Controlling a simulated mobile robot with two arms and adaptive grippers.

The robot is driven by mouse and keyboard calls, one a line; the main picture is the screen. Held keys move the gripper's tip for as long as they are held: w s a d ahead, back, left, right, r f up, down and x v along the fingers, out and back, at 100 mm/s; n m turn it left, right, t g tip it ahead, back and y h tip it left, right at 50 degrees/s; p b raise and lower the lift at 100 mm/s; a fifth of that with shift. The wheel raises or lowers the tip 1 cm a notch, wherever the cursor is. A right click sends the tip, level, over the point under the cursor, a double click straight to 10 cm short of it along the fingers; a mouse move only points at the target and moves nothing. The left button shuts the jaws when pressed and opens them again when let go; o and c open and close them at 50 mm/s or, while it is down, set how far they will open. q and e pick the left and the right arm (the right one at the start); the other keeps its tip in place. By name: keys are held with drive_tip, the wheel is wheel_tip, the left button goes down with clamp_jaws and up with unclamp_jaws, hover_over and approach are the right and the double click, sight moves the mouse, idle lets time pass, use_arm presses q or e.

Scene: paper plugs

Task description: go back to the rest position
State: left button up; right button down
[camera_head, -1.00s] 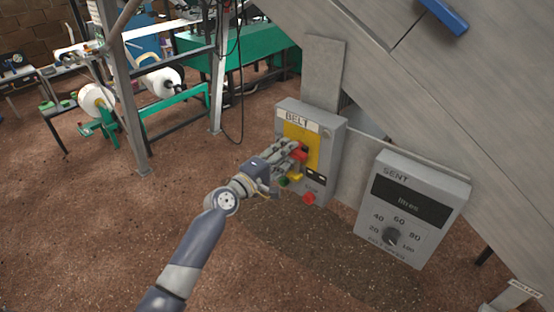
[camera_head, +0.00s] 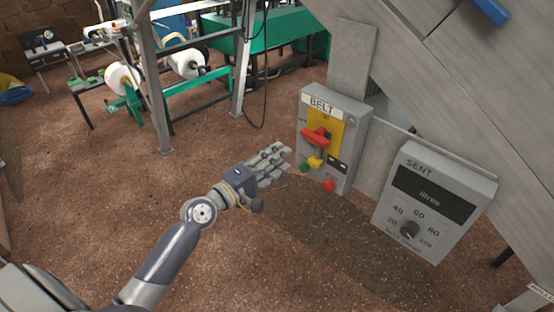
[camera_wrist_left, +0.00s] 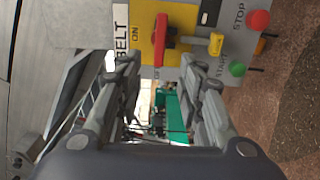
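My left gripper (camera_head: 272,160) is to the left of the grey BELT box (camera_head: 352,120) in the head view, apart from it. Its fingers are spread with nothing between them, as the left wrist view (camera_wrist_left: 165,78) also shows. The BELT box carries a red switch handle (camera_head: 316,137) on a yellow plate, a small yellow piece (camera_head: 315,162), a green START button (camera_head: 304,168) and a red STOP button (camera_head: 328,185). The handle also shows in the wrist view (camera_wrist_left: 160,38), close beyond the fingertips. My right gripper is not in view.
A grey SENT box (camera_head: 465,185) with a dial stands to the right of the BELT box. A large sloping metal chute (camera_head: 440,90) is above. Green-framed machinery (camera_head: 265,40) and white rolls stand at the back left. The brown floor on the left is mostly clear.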

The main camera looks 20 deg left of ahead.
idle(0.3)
use_arm(q)
drive_tip(key=s+a+f+m+g+y, duration=0.1)
drive_tip(key=s+f+g+y, duration=0.1)
drive_tip(key=f, duration=1.1)
drive_tip(key=s+a+f+m+g+y, duration=0.2)
drive_tip(key=f, duration=1)
drive_tip(key=s+f+m+g+b, duration=0.1)
drive_tip(key=s+f+m+g, duration=0.1)
drive_tip(key=s+f, duration=0.5)
drive_tip(key=s+f+m+g, duration=0.1)
drive_tip(key=s+f+g, duration=0.1)
drive_tip(key=f, duration=0.8)
drive_tip(key=s+d+f+m+g, duration=0.1)
drive_tip(key=s+f+m+g, duration=0.1)
drive_tip(key=s+f, duration=0.5)
drive_tip(key=s+d+f+m+g+y, duration=0.1)
drive_tip(key=s+f+m, duration=0.4)
drive_tip(key=s, duration=1.2)
drive_tip(key=s+d+f+m+g+y+b, duration=0.1)
drive_tip(key=s+d+f+m+g, duration=0.1)
drive_tip(key=s+f+g, duration=0.3)
drive_tip(key=s+f+m, duration=0.1)
drive_tip(key=s+f, duration=0.3)
drive_tip(key=s, duration=0.3)
drive_tip(key=shift+s+d+m, duration=0.2)
drive_tip(key=shift+m, duration=0.2)
